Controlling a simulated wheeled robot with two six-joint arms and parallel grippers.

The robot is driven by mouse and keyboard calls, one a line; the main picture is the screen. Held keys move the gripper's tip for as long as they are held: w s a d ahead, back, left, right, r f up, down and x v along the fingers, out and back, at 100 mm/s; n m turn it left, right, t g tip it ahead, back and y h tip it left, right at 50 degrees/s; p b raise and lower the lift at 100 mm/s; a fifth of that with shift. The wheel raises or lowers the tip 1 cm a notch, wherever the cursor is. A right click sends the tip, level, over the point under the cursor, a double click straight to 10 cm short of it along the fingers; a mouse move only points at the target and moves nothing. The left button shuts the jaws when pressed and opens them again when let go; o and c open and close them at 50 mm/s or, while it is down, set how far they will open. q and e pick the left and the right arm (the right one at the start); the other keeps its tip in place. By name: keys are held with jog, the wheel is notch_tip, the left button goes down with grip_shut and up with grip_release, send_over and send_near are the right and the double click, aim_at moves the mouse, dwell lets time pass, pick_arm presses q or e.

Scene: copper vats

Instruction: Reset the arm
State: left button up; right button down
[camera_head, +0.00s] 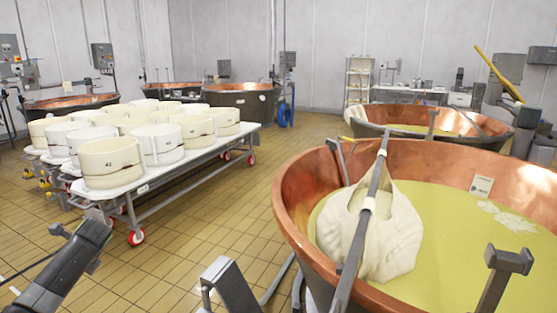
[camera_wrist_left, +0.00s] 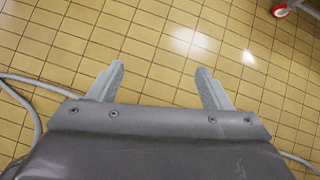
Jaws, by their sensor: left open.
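My left arm comes in from the lower left of the head view, with its gripper (camera_head: 84,230) in front of the trolley's near end. In the left wrist view the two fingers of the left gripper (camera_wrist_left: 160,70) stand wide apart. I cannot make out a right gripper in either view.
A wheeled trolley (camera_head: 185,166) carries several white round moulds (camera_head: 112,162) at the left. A large copper vat (camera_head: 292,187) with yellowish liquid, a white cloth (camera_head: 398,232) and a bar (camera_head: 366,205) fills the right. Tiled floor (camera_head: 215,220) lies clear between them.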

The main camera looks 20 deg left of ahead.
pick_arm(q)
jog(key=s+a+f+n+t+y, duration=0.1)
jog(key=s+a+f+n, duration=0.4)
jog(key=s+a+f, duration=0.45)
jog(key=s+a+f+n+y, duration=0.1)
jog(key=s+a+f+n, duration=0.45)
jog(key=s+f, duration=0.6)
jog(key=s+a+f+n+t, duration=0.1)
jog(key=s+f+n, duration=0.25)
jog(key=s, duration=1.25)
jog(key=s+d+f+n+h, duration=0.1)
jog(key=s+d+f+h, duration=0.1)
jog(key=d+f, duration=0.85)
jog(key=s+d+f+h, duration=0.1)
jog(key=d+f+h, duration=0.1)
jog(key=d+f, duration=0.85)
jog(key=d+f+n+h, duration=0.1)
jog(key=d+f, duration=0.3)
jog(key=d, duration=1.3)
jog(key=d+f+n+h, duration=0.1)
jog(key=d+f+h, duration=0.3)
jog(key=d, duration=1.3)
jog(key=shift+s+f+g, duration=0.3)
jog(key=shift+s, duration=0.05)
